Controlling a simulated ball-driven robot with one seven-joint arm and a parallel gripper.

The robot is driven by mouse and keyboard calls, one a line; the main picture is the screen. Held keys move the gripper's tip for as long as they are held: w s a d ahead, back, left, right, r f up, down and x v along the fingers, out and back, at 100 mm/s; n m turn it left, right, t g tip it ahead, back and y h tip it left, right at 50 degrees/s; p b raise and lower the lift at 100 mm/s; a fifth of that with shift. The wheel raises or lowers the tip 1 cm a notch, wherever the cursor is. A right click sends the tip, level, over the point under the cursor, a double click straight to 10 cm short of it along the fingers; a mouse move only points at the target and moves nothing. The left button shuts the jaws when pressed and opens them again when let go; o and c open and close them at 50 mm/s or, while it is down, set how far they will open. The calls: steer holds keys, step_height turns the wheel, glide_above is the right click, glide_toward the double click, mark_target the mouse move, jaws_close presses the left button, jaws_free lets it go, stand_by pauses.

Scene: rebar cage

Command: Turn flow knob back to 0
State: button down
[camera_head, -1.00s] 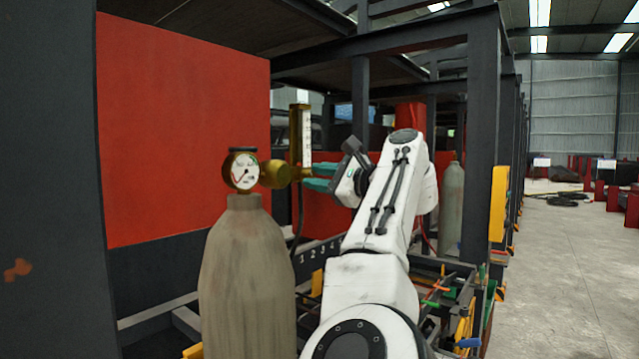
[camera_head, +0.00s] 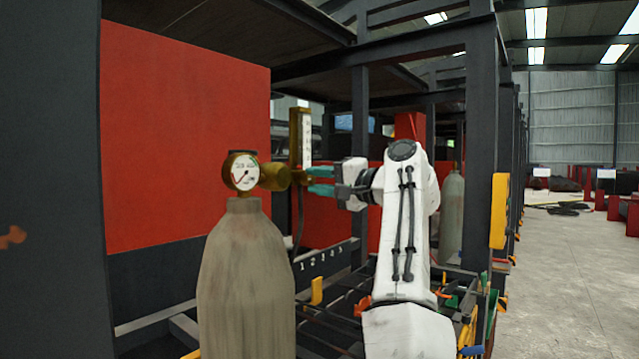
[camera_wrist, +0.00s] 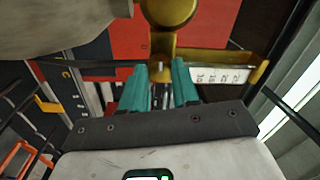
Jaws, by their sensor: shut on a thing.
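A brass regulator (camera_head: 275,177) with a round white gauge (camera_head: 244,172) sits on top of a grey gas cylinder (camera_head: 243,275). An upright flow tube (camera_head: 302,135) with a scale rises from its right end. My gripper (camera_head: 318,182) reaches in from the right, its teal fingers at the regulator's right side. In the wrist view, the fingers (camera_wrist: 160,88) stand either side of a small flow knob (camera_wrist: 158,72), below the brass body (camera_wrist: 170,12). The gripper is shut on the knob, which the fingers mostly hide. The knob's setting cannot be read.
A red panel (camera_head: 185,130) stands behind the cylinder. A dark hose hangs below the regulator. Dark steel posts (camera_head: 482,150) and low racks with coloured parts surround my arm. Another cylinder (camera_head: 452,215) stands behind it. Open concrete floor (camera_head: 565,270) lies at right.

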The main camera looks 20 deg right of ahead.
steer(key=n, duration=0.4)
steer(key=shift+f+n, duration=0.2)
steer(key=shift+n, duration=0.2)
steer(key=shift+f+n+g, duration=0.1)
steer(key=shift+n+g, duration=0.2)
steer(key=shift+n, duration=1.6)
steer(key=c, duration=1.3)
jaws_free()
steer(key=o, duration=0.5)
steer(key=shift+r, duration=0.2)
steer(key=shift+c, duration=0.2)
steer(key=b+v, duration=0.2)
steer(key=v, duration=0.8)
steer(key=shift+s+d+f+b, duration=0.2)
steer(key=shift+s+d+b, duration=0.05)
steer(key=shift+d+b, duration=0.05)
